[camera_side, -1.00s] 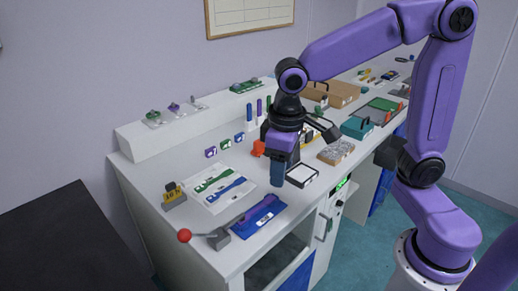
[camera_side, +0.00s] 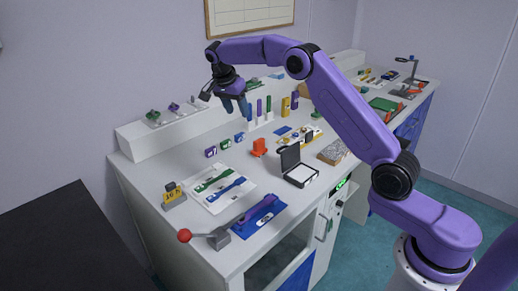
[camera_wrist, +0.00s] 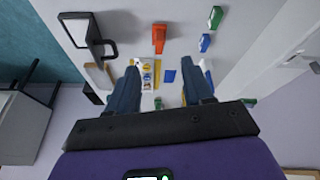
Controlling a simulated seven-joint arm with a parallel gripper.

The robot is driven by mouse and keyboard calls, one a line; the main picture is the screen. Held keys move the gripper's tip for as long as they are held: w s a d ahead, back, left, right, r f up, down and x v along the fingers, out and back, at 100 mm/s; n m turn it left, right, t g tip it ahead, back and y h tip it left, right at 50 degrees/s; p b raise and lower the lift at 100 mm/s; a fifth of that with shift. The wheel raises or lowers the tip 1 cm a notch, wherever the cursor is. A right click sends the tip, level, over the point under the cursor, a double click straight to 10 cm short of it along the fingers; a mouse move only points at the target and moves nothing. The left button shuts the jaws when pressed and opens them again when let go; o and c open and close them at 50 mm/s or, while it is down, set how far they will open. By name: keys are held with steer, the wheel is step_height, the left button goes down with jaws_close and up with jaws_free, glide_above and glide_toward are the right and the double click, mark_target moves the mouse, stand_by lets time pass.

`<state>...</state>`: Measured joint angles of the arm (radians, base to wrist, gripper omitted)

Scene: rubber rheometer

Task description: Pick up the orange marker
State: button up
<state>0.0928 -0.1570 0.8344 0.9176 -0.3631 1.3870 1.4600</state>
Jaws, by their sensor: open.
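A small upright orange-red object (camera_side: 259,147) stands on the white bench. It also shows near the top centre of the wrist view (camera_wrist: 159,38). It looks blocky, and I cannot tell whether it is a marker. My gripper (camera_side: 236,106) is raised over the back of the bench, left of these sticks. Its fingers are apart and empty in the wrist view (camera_wrist: 160,85).
A black-framed box (camera_side: 300,175) with its lid up stands right of the orange-red object. Small colour blocks (camera_side: 225,144) are to its left. A white board with green and blue pieces (camera_side: 205,198), a blue mat (camera_side: 272,208) and a red-knobbed lever (camera_side: 185,235) lie in front.

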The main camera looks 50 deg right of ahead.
steer(key=w+d+f+m, duration=0.1)
steer(key=d+m, duration=0.2)
steer(key=d, duration=0.1)
glide_toward(259, 140)
steer(key=x, duration=0.5)
steer(key=shift+w+f, duration=0.1)
steer(key=shift+w, duration=0.2)
steer(key=shift+s+x, duration=0.15)
steer(key=shift+x, duration=1.15)
steer(key=shift+s+x, duration=0.1)
steer(key=shift+x, duration=1.15)
jaws_close()
